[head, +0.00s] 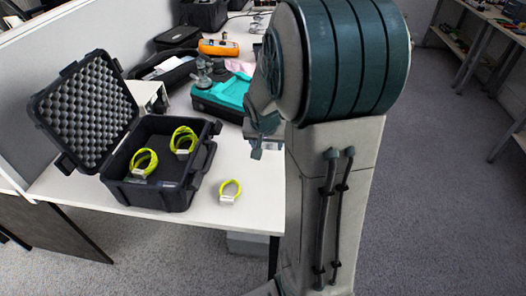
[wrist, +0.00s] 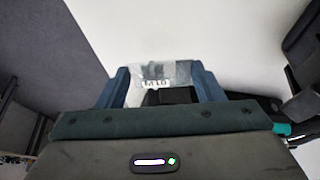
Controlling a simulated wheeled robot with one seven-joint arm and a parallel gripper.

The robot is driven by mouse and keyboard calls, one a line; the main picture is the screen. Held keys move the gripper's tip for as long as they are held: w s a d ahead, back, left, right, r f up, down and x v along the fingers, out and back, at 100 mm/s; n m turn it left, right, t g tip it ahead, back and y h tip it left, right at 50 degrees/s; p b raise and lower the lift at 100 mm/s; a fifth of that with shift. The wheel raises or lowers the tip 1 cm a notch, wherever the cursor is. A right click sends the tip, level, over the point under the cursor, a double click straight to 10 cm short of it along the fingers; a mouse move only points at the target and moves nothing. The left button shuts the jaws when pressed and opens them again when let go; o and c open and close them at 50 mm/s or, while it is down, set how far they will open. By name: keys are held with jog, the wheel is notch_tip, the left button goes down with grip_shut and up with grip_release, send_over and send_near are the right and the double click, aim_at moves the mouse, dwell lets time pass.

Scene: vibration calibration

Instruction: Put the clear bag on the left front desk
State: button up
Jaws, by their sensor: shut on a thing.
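The clear bag (wrist: 155,70) shows in the wrist view between my fingertips, with a dark item and a printed white label in it. My gripper (wrist: 161,84) is shut on it. In the head view my gripper (head: 262,143) hangs over the right side of the white desk (head: 255,195), partly hidden by my arm. A small pale bit at its tip there may be the bag, but it is too small to tell. The desk surface also shows beyond the bag in the wrist view (wrist: 225,30). I cannot tell the bag's height above the desk.
An open black foam-lined case (head: 155,195) holds yellow-green cable coils. One yellow-green coil (head: 230,190) lies on the desk beside it. A teal-topped dark case (head: 222,97) and an orange meter (head: 218,47) lie farther back. The desk's front right is clear.

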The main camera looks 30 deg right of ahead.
aim_at(265, 150)
jog(key=shift+w+a+f, duration=0.1)
jog(key=shift+w+f, duration=0.2)
jog(key=shift+f, duration=0.05)
jog(key=shift+f+b, duration=0.5)
jog(key=shift+f, duration=1.3)
jog(key=shift+f, duration=0.1)
jog(key=shift+f+b, duration=0.15)
jog(key=shift+b, duration=0.15)
jog(key=o, duration=1)
